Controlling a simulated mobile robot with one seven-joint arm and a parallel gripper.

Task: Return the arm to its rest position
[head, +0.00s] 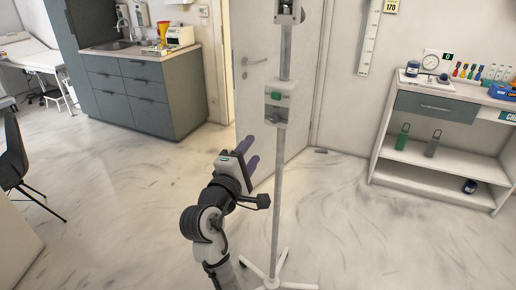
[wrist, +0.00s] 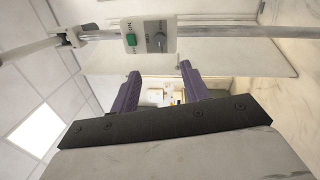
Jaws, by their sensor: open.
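My gripper (head: 251,153) is raised over the open floor in the head view, in the middle of the picture, with its two purple fingers pointing up and to the right. In the wrist view, the fingers of my gripper (wrist: 160,83) stand apart with nothing between them. My arm reaches up from the bottom of the head view and is bent at the elbow.
A pole stand (head: 279,200) with a boxed device (head: 278,103) stands just right of my gripper; the device also shows in the wrist view (wrist: 149,37). A door (head: 262,85) is behind. A sink cabinet (head: 140,92) stands left, white shelves (head: 430,168) right.

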